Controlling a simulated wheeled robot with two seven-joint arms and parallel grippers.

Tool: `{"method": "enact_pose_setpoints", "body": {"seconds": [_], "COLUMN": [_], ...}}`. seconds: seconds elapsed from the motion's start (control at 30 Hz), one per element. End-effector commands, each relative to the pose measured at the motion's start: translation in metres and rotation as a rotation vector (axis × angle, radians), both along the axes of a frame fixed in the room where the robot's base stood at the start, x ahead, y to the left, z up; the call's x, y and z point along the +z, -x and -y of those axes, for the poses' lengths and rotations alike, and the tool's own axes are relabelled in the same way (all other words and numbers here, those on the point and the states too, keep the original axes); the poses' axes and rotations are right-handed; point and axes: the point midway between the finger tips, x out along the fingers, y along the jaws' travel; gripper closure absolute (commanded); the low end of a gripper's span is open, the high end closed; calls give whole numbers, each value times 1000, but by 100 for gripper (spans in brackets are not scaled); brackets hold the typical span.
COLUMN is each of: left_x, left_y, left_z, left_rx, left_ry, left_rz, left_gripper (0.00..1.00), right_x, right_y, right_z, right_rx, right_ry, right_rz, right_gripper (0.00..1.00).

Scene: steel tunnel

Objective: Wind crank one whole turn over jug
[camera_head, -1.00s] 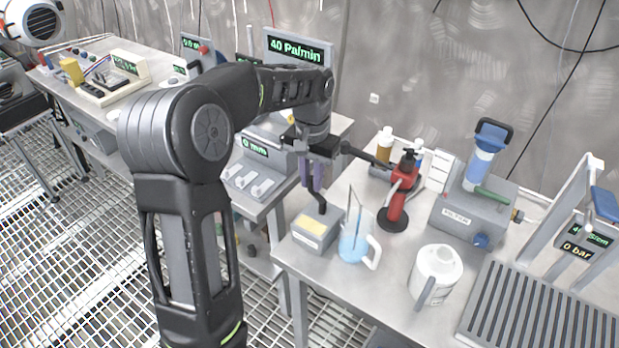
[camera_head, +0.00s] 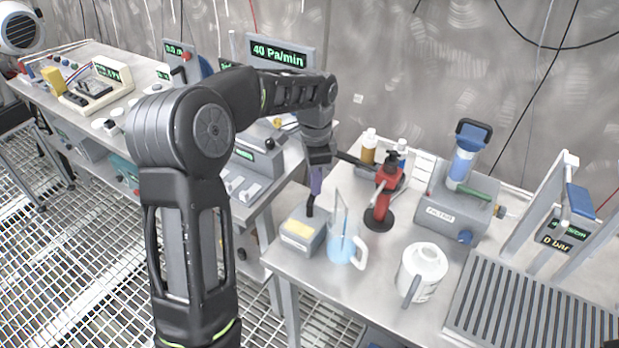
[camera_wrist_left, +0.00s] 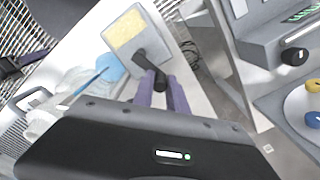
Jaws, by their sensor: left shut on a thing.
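The crank (camera_head: 311,208) is a black arm on a grey box (camera_head: 302,236) with a yellow label, at the near left corner of the right-hand bench. My left gripper (camera_head: 315,186) has purple fingers and is shut on the crank's black handle, above the box. The left wrist view shows the handle (camera_wrist_left: 160,79) between the fingertips and the crank's foot on the box (camera_wrist_left: 128,30). The clear jug (camera_head: 341,251) with pale blue liquid stands close to the right of the box, its handle to the right. My right gripper is not in view.
A red pump bottle (camera_head: 383,195) stands behind the jug. A white canister (camera_head: 420,275) stands to its right, before a slatted grey tray (camera_head: 525,310). A grey machine (camera_head: 455,212) with a blue cylinder is farther back. Bare bench lies between jug and canister.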

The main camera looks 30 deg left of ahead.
Motion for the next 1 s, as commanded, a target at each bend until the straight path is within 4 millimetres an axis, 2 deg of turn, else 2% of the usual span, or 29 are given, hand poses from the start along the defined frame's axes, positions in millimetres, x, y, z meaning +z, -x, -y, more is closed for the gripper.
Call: {"method": "enact_pose_setpoints", "body": {"seconds": [0.7,1.0], "left_x": [2,2], "left_y": [0,4], "left_z": [30,38], "left_rx": [-674,-881], "left_ry": [0,-1], "left_rz": [3,4], "left_gripper": [100,100], "right_x": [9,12], "right_y": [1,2], "right_z": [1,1], "right_rx": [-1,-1], "right_ry": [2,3], "right_rz": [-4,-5], "right_gripper": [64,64]}}
